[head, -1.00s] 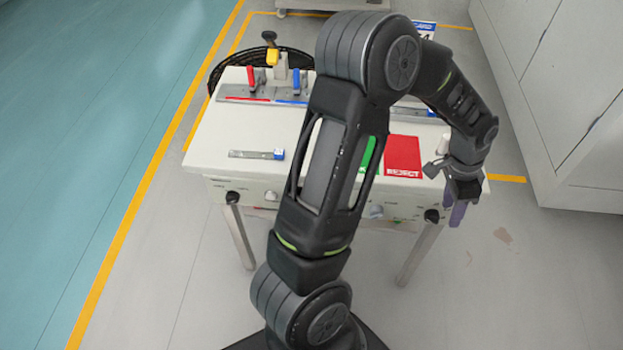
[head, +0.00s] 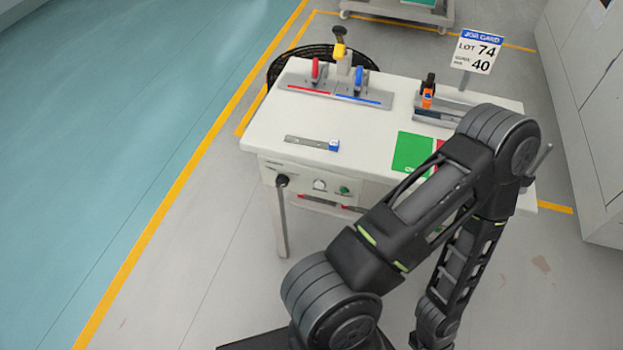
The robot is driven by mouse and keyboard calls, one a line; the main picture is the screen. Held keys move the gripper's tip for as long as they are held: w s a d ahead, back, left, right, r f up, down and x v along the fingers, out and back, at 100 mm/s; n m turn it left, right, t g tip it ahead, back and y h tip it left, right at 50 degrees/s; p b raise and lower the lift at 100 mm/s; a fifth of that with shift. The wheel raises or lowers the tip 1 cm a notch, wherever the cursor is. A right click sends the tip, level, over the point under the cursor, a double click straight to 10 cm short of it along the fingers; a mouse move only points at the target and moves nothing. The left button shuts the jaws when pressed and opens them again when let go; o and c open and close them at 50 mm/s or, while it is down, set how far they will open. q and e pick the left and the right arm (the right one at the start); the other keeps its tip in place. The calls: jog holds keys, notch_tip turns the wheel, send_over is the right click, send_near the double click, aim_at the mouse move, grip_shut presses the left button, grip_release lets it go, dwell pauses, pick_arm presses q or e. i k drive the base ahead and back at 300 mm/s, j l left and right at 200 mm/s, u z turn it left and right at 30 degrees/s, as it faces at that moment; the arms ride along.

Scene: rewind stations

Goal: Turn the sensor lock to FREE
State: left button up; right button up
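The front panel (head: 262,172) of the white station carries a black knob (head: 282,181) at its left end, a white round dial (head: 320,185) and a green button (head: 344,190). Their lettering is too small to read, so I cannot tell which one is the sensor lock or how it is set. The right part of the panel is hidden behind my arm. That arm, which looks like my right one, folds down at the right, and its wrist reaches the bottom edge of the head view. No gripper fingers show. My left arm is not in view.
On the station top (head: 270,125) are a red-handled clamp (head: 315,70), a blue-handled clamp (head: 359,76), a small metal bar (head: 305,142) with a blue end, a green mat (head: 411,153), a partly hidden red mat and a job card (head: 476,52) reading LOT 74. Floor at left is clear.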

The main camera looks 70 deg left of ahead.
aim_at(282, 180)
jog(key=u, duration=2.85)
jog(key=i+l, duration=0.55)
